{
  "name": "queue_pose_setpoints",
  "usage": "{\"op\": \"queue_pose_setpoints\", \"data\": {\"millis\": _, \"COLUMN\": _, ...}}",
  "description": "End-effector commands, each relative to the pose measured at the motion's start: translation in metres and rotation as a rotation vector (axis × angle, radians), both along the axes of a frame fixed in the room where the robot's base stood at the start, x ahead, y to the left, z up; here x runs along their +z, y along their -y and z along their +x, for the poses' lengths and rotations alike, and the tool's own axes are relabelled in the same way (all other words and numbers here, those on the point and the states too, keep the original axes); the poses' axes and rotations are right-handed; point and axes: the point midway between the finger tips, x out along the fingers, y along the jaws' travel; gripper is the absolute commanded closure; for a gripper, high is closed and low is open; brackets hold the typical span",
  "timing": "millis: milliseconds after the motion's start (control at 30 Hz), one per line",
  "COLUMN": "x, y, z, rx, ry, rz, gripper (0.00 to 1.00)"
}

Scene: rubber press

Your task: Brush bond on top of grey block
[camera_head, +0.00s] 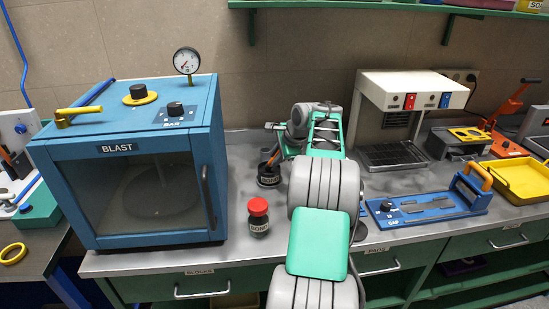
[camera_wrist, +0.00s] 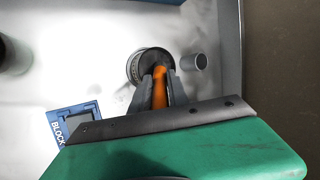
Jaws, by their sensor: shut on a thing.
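My gripper (camera_wrist: 160,88) is shut on a brush with an orange handle (camera_wrist: 177,92). In the wrist view the brush is at a dark round pot (camera_wrist: 136,66); its bristles are hidden, so I cannot tell if they are inside. The pot also shows in the head view (camera_head: 268,181), below the gripper. A bottle with a red cap (camera_head: 258,207), labelled BOND, stands on the bench in front of the pot. In the wrist view a grey block (camera_wrist: 80,114) sits on a blue holder labelled BLOCK (camera_wrist: 60,128), lower left of the pot; my arm hides it in the head view.
A blue blast cabinet (camera_head: 205,120) stands left of the pot, its door closed. A small grey cylinder (camera_wrist: 200,62) is right of the pot. A white press-like machine (camera_head: 410,85), a blue tool plate (camera_head: 420,212) and a yellow tray (camera_head: 520,180) stand on the right.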

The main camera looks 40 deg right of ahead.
Motion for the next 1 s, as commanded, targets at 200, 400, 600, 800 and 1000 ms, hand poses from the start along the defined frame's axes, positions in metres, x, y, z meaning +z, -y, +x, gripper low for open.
{"op": "queue_pose_setpoints", "data": {"millis": 200, "x": 0.006, "y": 0.0, "z": 0.0, "rx": 0.0, "ry": -0.003, "rz": 0.003, "gripper": 1.0}}
{"op": "queue_pose_setpoints", "data": {"millis": 400, "x": 0.024, "y": -0.001, "z": 0.0, "rx": 0.0, "ry": -0.002, "rz": 0.002, "gripper": 1.0}}
{"op": "queue_pose_setpoints", "data": {"millis": 600, "x": 0.04, "y": 0.0, "z": 0.0, "rx": 0.0, "ry": -0.001, "rz": 0.002, "gripper": 1.0}}
{"op": "queue_pose_setpoints", "data": {"millis": 800, "x": 0.056, "y": 0.0, "z": 0.0, "rx": 0.001, "ry": 0.0, "rz": 0.001, "gripper": 1.0}}
{"op": "queue_pose_setpoints", "data": {"millis": 1000, "x": 0.071, "y": 0.0, "z": 0.0, "rx": 0.0, "ry": -0.002, "rz": 0.001, "gripper": 1.0}}
